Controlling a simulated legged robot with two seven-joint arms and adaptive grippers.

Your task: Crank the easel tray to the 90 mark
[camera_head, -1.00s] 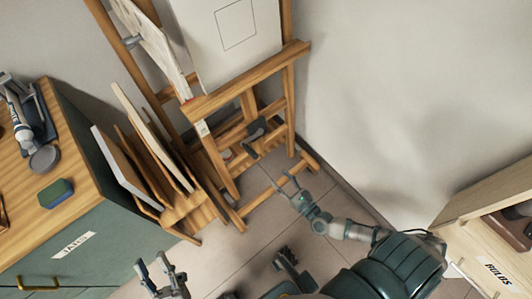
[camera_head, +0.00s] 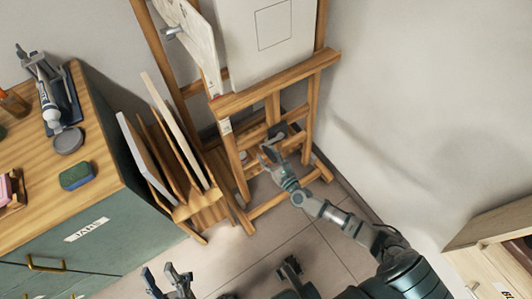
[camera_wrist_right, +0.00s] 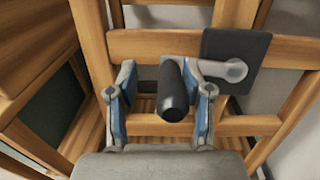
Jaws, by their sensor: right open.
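The wooden easel stands in the middle of the head view, with its tray (camera_head: 275,84) under a white canvas (camera_head: 268,35). A small pale scale strip (camera_head: 226,125) sits on the left leg. The crank's dark plate and grey arm show in the right wrist view (camera_wrist_right: 232,69). Its black handle (camera_wrist_right: 174,92) lies between the fingers of my right gripper (camera_wrist_right: 161,100), which is open with a gap on both sides. In the head view my right gripper (camera_head: 270,153) is at the crank, partly hiding it. My left gripper (camera_head: 168,278) is at the bottom edge, its fingers apart, empty.
A rack of boards (camera_head: 175,140) stands between cabinet and easel. A pale wooden unit (camera_head: 500,232) is at lower right.

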